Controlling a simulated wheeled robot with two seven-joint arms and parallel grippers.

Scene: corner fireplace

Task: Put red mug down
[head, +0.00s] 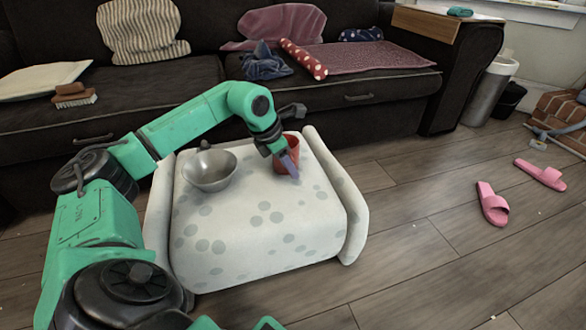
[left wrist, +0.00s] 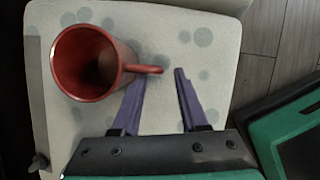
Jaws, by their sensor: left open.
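The red mug (head: 291,146) stands on the white spotted ottoman (head: 250,235), near its back right part. In the left wrist view the mug (left wrist: 84,66) shows at the upper left, its mouth toward the camera and its handle pointing right. My left gripper (head: 288,170) is at the front of the mug, partly covering it in the head view. In the left wrist view its two purple fingers (left wrist: 160,88) are spread apart, with the tip of the handle close to the left finger. I cannot tell whether they touch. My right gripper is not in view.
A metal bowl (head: 209,172) stands on the ottoman left of the mug. The dark sofa (head: 130,93) with pillows and cloths is behind. Pink slippers (head: 492,203) lie on the wooden floor at right. The ottoman's front is clear.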

